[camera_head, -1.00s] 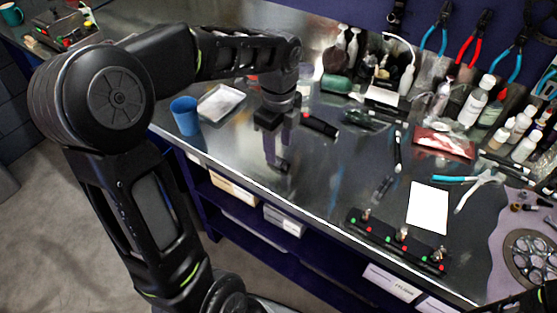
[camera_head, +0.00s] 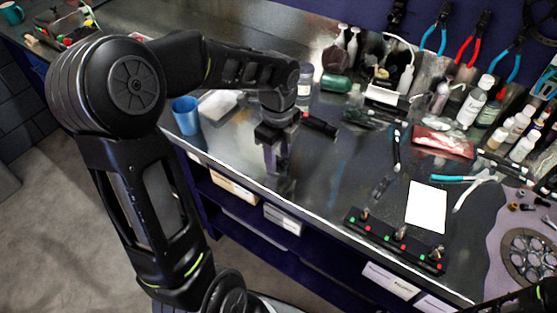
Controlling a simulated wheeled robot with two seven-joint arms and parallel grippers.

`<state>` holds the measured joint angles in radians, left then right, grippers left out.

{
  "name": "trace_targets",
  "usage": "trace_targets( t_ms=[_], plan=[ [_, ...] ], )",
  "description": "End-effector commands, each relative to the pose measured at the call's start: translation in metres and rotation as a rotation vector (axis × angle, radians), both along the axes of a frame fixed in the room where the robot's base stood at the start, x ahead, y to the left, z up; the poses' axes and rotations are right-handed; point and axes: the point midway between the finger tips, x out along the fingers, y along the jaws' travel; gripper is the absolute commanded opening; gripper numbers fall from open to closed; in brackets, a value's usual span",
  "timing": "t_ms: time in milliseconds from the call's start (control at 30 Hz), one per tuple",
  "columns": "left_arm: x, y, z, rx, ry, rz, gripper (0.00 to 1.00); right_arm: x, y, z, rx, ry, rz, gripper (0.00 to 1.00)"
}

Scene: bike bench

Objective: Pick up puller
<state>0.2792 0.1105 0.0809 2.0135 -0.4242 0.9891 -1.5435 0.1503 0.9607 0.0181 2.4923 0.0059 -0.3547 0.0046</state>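My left gripper (camera_head: 279,165) points down at the bench top, left of the middle of the view. Its fingers look close together, and a small dark shape shows at their tips. I cannot tell whether they are open or shut on something. No puller can be made out for certain; it may be hidden at the fingertips. A black cylindrical object (camera_head: 319,124) lies on the bench just right of the gripper, apart from the fingers.
A blue cup (camera_head: 186,115) and a pale tray (camera_head: 218,103) stand left of the gripper. Bottles (camera_head: 472,108) and a red packet (camera_head: 442,141) are at the back right. A black strip with coloured dots (camera_head: 394,240) lies at the front edge beside a white sheet (camera_head: 426,206).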

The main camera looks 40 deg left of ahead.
Motion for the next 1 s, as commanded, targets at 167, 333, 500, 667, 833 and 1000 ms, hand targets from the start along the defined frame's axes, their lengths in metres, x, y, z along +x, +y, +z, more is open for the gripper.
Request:
trace_targets(
  t_ms=[167, 333, 500, 667, 833, 1000],
  plan=[
    [0.0000, 0.0000, 0.0001, 0.000, 0.000, 0.000, 0.29, 0.0000, 0.0000, 0.0000, 0.000, 0.000, 0.000, 0.36],
    [0.0000, 0.0000, 0.0001, 0.000, 0.000, 0.000, 0.15, 0.0001, 0.0000, 0.0000, 0.000, 0.000, 0.000, 0.36],
    [0.0000, 0.0000, 0.0000, 0.000, 0.000, 0.000, 0.01, 0.0001, -0.0001, 0.0001, 0.000, 0.000, 0.000, 0.36],
    [0.0000, 0.0000, 0.0000, 0.000, 0.000, 0.000, 0.00, 0.0001, -0.0001, 0.0001, 0.000, 0.000, 0.000, 0.36],
    [0.0001, 0.0000, 0.0002, 0.000, 0.000, 0.000, 0.00, 0.0001, -0.0001, 0.0001, 0.000, 0.000, 0.000, 0.36],
    [0.0002, 0.0000, 0.0006, 0.000, 0.000, 0.000, 0.00, 0.0001, 0.0000, 0.0000, 0.000, 0.000, 0.000, 0.36]
  ],
)
